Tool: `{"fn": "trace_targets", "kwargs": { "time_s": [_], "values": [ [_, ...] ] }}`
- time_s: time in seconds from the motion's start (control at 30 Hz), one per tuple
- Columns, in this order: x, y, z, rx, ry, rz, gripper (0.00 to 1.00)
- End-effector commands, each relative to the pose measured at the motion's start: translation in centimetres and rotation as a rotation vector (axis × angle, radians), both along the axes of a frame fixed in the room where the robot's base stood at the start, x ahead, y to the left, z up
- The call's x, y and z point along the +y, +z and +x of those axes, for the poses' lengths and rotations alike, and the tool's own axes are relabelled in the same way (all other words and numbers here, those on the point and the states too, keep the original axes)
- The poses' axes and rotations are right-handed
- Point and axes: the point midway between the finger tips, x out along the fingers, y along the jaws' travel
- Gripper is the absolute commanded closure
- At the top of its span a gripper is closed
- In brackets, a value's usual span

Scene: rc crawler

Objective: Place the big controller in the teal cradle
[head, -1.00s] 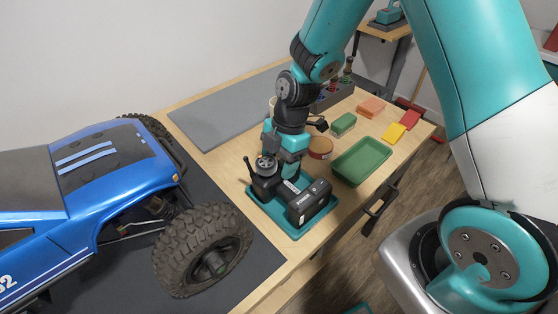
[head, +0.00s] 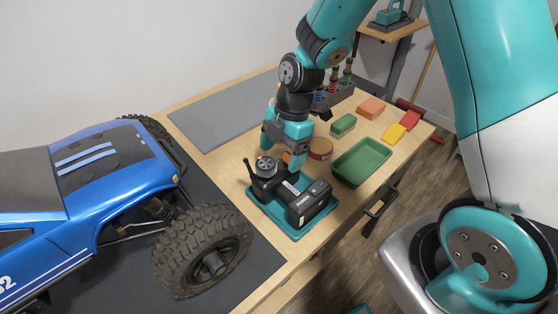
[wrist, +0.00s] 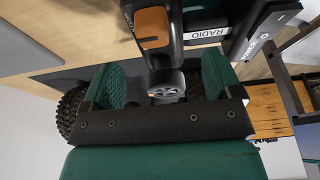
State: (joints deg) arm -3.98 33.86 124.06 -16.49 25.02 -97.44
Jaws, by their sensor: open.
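The big controller (head: 268,178) is black with a grey wheel and a stub antenna. It sits upright in the teal cradle (head: 292,236), at its left part. My gripper (head: 284,158) is open, just above and behind the controller. In the wrist view its two teal fingers (wrist: 163,85) stand apart, with the controller's wheel (wrist: 166,84) showing between them. The controller's RADIO label (wrist: 206,33) and an orange part (wrist: 152,27) also show there. How deep the controller sits is hidden.
A blue crawler (head: 90,185) with big tyres stands on a dark mat at left. A green tray (head: 362,161), a round brown tin (head: 320,148) and several coloured blocks (head: 370,107) lie to the right. A grey mat (head: 215,112) lies bare behind.

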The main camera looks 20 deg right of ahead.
Motion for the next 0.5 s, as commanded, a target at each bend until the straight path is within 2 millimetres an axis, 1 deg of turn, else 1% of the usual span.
{"fn": "trace_targets", "kwargs": {
  "time_s": [0.03, 0.2, 0.33, 0.5],
  "values": [
    [-0.4, 1.3, 0.2, -0.007, -0.003, 0.0, 0.15],
    [-1.3, 4.9, 0.5, -0.007, -0.003, 0.0, 0.15],
    [-1.9, 7.0, 0.7, -0.004, -0.001, 0.0, 0.15],
    [-2.1, 8.5, 0.6, -0.002, -0.012, 0.0, 0.15]
  ]
}}
